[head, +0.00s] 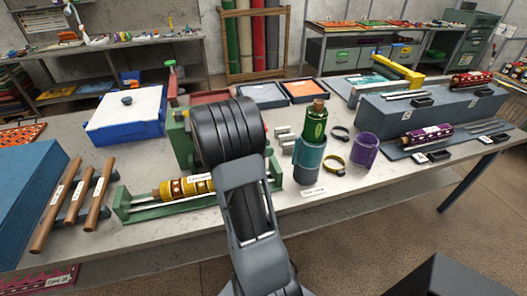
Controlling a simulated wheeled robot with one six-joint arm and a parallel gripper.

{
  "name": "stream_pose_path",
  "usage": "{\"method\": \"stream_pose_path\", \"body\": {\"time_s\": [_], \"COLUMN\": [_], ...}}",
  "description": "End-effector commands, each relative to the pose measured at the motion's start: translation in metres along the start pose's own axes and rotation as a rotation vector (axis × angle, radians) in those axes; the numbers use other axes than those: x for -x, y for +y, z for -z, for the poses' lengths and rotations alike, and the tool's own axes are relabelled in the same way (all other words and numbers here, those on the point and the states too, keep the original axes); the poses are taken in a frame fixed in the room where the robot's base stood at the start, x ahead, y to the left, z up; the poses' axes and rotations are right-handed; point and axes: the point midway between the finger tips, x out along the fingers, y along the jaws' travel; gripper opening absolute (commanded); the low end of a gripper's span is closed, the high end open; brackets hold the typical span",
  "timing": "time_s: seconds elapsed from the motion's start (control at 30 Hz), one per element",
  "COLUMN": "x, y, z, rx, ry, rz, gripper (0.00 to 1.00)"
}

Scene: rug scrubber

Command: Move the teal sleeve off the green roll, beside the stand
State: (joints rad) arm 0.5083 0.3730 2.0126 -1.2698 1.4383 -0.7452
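The green roll (315,122) stands upright on the table, right of my arm, with a brown top end. The teal sleeve (308,162) is around its lower part. A small white label (314,191) lies in front of it. Any stand under the roll is hidden by the sleeve or too small to make out. My arm rises from the bottom middle, and its large dark joint is left of the roll. Short light grey bars (284,128) show between that joint and the roll. I cannot tell whether they are my fingers. My gripper's opening cannot be made out.
A green cradle (150,208) with a yellow roll (187,188) is left of my arm. The table (385,185) is bare in front of the purple sleeve.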

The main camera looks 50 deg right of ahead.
Motion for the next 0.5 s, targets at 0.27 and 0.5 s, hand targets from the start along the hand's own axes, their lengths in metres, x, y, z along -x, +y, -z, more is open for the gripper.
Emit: {"method": "stream_pose_path", "body": {"time_s": [0.27,0.5], "x": [-0.026,-0.056], "y": [0.002,0.001], "z": [0.003,0.003], "rx": [0.014,0.012], "ry": [-0.014,-0.013], "rz": [0.0,0.001], "gripper": [0.36,0.36]}}
